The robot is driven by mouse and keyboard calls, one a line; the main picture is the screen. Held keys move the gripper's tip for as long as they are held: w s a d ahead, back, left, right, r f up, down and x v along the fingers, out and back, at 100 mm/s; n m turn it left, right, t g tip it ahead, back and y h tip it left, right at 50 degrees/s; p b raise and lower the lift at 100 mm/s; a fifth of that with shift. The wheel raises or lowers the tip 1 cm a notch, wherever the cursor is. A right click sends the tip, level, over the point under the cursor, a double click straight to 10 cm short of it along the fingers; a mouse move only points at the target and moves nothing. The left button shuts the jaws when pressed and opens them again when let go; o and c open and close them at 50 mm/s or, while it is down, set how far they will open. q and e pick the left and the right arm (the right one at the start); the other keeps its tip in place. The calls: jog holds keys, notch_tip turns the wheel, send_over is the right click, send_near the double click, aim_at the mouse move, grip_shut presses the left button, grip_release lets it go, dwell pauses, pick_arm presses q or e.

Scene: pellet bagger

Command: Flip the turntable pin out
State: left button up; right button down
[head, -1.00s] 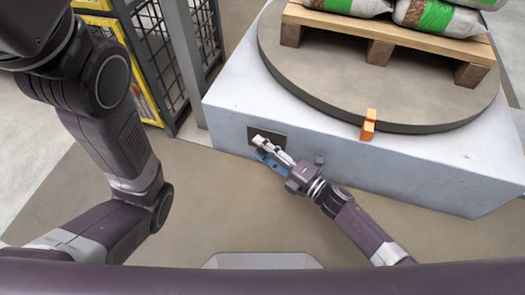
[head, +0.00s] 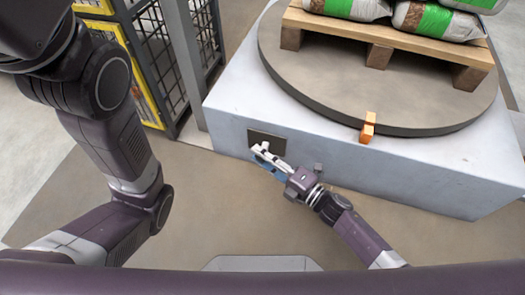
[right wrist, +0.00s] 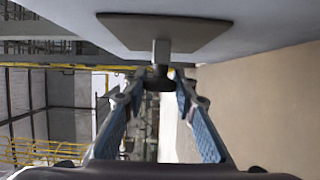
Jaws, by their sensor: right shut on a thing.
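The pin shows in the right wrist view as a short grey stem (right wrist: 161,52) with a dark knob at its end. It sticks out of a dark plate (head: 267,141) on the front face of the pale base. My right gripper (head: 263,152) is in front of this plate, its fingertips (right wrist: 160,86) closed around the dark knob. The fingers hide most of the pin in the head view. The round turntable (head: 300,78) lies on top of the base. My left arm shows at the left, but its gripper is out of view.
A wooden pallet (head: 379,53) with green-and-white bags (head: 436,20) stands on the turntable. A mesh fence (head: 150,55) with a yellow frame stands at the left. The floor before the base is clear.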

jog(key=s, duration=0.1)
jog(key=s+a, duration=0.1)
jog(key=shift+s+f, duration=0.1)
jog(key=shift+s, duration=0.2)
jog(key=c, duration=1.6)
grip_release()
jog(key=shift+d, duration=0.1)
jog(key=v, duration=1.2)
